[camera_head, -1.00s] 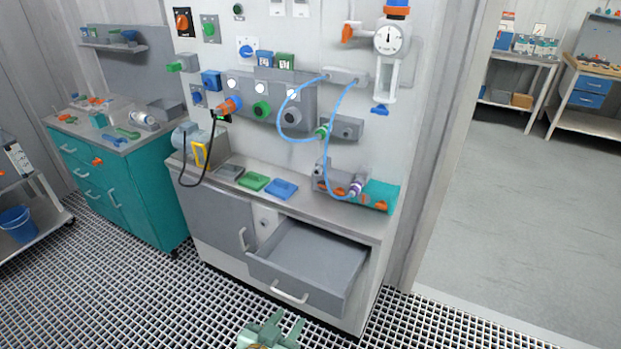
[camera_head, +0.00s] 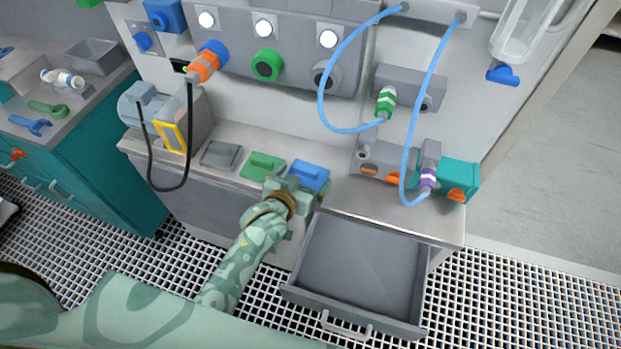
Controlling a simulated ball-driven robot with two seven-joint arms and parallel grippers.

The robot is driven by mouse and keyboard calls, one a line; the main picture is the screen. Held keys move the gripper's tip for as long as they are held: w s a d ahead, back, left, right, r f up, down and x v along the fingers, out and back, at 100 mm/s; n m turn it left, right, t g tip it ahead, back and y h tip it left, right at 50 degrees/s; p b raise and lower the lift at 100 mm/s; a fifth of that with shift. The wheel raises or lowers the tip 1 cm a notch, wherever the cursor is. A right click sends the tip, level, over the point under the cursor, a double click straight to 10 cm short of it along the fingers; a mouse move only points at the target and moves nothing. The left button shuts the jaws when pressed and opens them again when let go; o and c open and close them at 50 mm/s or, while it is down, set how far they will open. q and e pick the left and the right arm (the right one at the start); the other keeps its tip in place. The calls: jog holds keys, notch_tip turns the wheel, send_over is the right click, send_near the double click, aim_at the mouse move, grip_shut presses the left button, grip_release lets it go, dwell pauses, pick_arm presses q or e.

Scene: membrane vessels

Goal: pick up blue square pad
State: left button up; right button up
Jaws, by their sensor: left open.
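The blue square pad (camera_head: 309,174) lies on the grey counter, at the right end of a row of three pads. My left gripper (camera_head: 296,186) is open at the front edge of the blue pad, at counter height. Its fingers partly cover the pad's near left side. I cannot tell whether the fingers touch the pad. The right gripper does not show.
A green pad (camera_head: 263,166) and a grey pad (camera_head: 220,155) lie left of the blue one. An empty drawer (camera_head: 366,262) stands open below the counter. Blue hoses (camera_head: 326,98) hang above, and a grey and teal block (camera_head: 457,175) stands to the right.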

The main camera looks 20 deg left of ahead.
aim_at(305, 172)
pick_arm(q)
jog(key=b+x, duration=0.1)
jog(key=x, duration=0.1)
jog(key=b+x, duration=0.1)
jog(key=x, duration=0.1)
jog(key=shift+w+a+f, duration=0.15)
jog(key=shift+a, duration=0.05)
jog(key=shift+w+d, duration=0.1)
jog(key=shift+w, duration=0.25)
jog(key=shift+w+f, duration=0.1)
jog(key=shift+w, duration=0.05)
jog(key=c, duration=0.7)
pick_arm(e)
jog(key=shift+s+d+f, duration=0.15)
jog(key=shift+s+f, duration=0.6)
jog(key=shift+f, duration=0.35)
